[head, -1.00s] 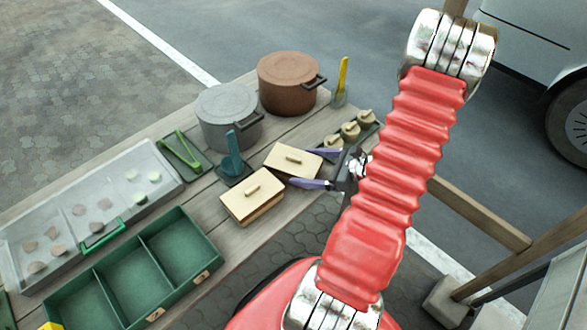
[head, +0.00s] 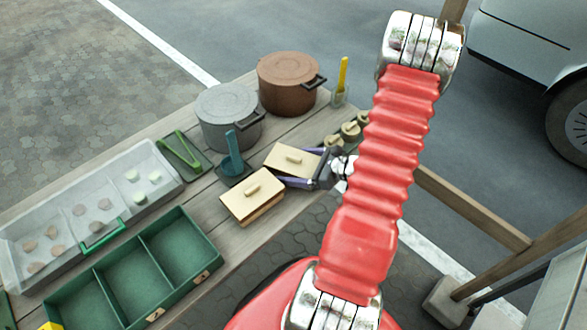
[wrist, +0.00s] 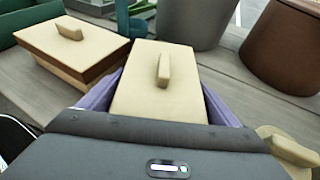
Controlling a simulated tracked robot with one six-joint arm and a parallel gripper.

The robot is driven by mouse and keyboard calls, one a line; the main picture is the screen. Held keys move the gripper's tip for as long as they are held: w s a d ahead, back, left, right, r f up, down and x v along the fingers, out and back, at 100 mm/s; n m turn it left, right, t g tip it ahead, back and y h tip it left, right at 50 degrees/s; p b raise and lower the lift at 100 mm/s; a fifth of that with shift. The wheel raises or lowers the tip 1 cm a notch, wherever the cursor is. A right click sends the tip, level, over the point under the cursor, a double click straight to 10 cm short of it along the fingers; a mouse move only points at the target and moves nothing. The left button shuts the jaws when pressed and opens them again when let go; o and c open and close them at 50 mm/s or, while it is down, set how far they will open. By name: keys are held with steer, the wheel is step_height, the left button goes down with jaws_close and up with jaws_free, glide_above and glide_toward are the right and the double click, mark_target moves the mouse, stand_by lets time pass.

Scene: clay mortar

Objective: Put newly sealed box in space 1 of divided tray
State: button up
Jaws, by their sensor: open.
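Two wooden boxes with cream lids and bar handles are on the table. The right box (head: 291,159) lies between the spread purple fingers of my gripper (head: 300,166), which is open around it. In the wrist view, this box (wrist: 158,82) has a finger along each side; I cannot tell if they touch it. The left box (head: 252,196) stands to the left, its brown layer showing under the lid in the wrist view (wrist: 72,47). I cannot tell which is newly sealed. The green divided tray (head: 163,220) is at lower left, and its visible compartments are empty.
A grey pot (head: 229,117) and a brown pot (head: 290,82) stand behind the boxes. A teal scoop (head: 232,158) stands near the left box. A clear bin (head: 150,170) with several pieces lies behind the tray. Small lidded pots (head: 351,130) are at the right.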

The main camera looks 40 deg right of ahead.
steer(key=shift+c, duration=0.5)
steer(key=c, duration=0.9)
steer(key=shift+r, duration=0.1)
step_height(320, 180, up, 18)
steer(key=shift+f, duration=0.1)
steer(key=shift+d, duration=0.1)
stand_by(0.9)
